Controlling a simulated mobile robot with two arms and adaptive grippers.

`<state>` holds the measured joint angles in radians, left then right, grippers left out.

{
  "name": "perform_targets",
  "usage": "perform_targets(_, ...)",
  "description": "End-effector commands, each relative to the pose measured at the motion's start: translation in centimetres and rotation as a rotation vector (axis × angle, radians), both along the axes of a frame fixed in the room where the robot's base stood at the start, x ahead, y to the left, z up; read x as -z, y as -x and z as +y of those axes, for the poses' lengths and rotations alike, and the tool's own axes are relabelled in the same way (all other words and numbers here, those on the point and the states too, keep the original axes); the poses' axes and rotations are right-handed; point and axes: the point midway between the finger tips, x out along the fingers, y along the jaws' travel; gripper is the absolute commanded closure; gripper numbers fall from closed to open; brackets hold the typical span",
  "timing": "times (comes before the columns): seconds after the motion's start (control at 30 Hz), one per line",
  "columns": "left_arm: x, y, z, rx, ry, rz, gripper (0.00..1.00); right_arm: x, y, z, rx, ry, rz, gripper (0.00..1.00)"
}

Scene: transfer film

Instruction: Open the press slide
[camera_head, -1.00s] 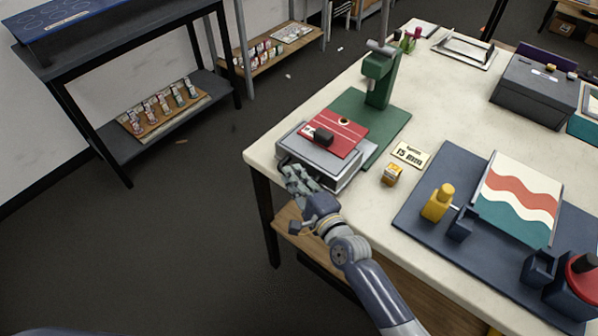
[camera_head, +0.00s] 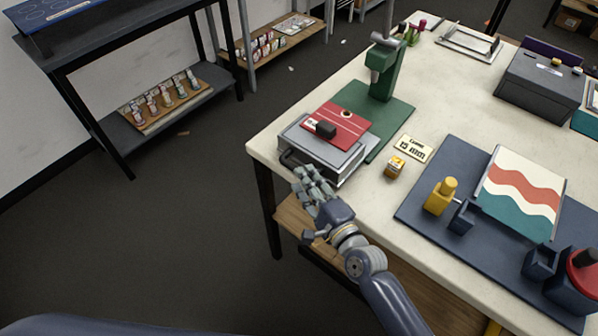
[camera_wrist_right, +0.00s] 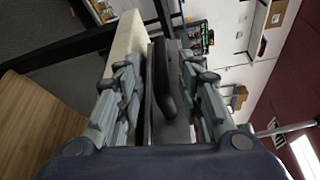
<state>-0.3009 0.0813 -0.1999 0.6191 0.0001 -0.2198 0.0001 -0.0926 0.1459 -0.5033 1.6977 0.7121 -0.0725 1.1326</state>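The green press (camera_head: 384,72) stands on its green base plate near the left end of the table. Its grey slide (camera_head: 340,160) sits at the front of the base, at the table's edge. A red plate (camera_head: 350,122) with a small black block lies on top. The slide's dark handle (camera_head: 288,158) is on the front face; it also shows in the right wrist view (camera_wrist_right: 163,85). My right gripper (camera_head: 308,176) is open just in front of the slide, its fingers spread on both sides of the handle in the wrist view (camera_wrist_right: 160,90). My left gripper is out of view.
A blue board (camera_head: 415,212) with a yellow bottle and a striped panel is further right. Dark shelving (camera_head: 128,70) stands left. The floor before the table is clear.

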Motion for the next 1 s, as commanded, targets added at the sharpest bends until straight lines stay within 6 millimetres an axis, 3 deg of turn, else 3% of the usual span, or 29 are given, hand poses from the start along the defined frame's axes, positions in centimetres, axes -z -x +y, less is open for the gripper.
perform_targets(0.2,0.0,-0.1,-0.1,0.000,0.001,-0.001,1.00,-0.3,3.8,-2.3,-0.003,0.003,0.001,0.65)
perform_targets(0.4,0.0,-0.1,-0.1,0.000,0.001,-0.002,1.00,-0.5,5.7,-3.5,-0.001,0.002,0.001,0.65)
perform_targets(1.0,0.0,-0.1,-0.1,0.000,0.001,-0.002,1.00,-0.6,6.2,-3.8,-0.001,0.000,0.001,0.65)
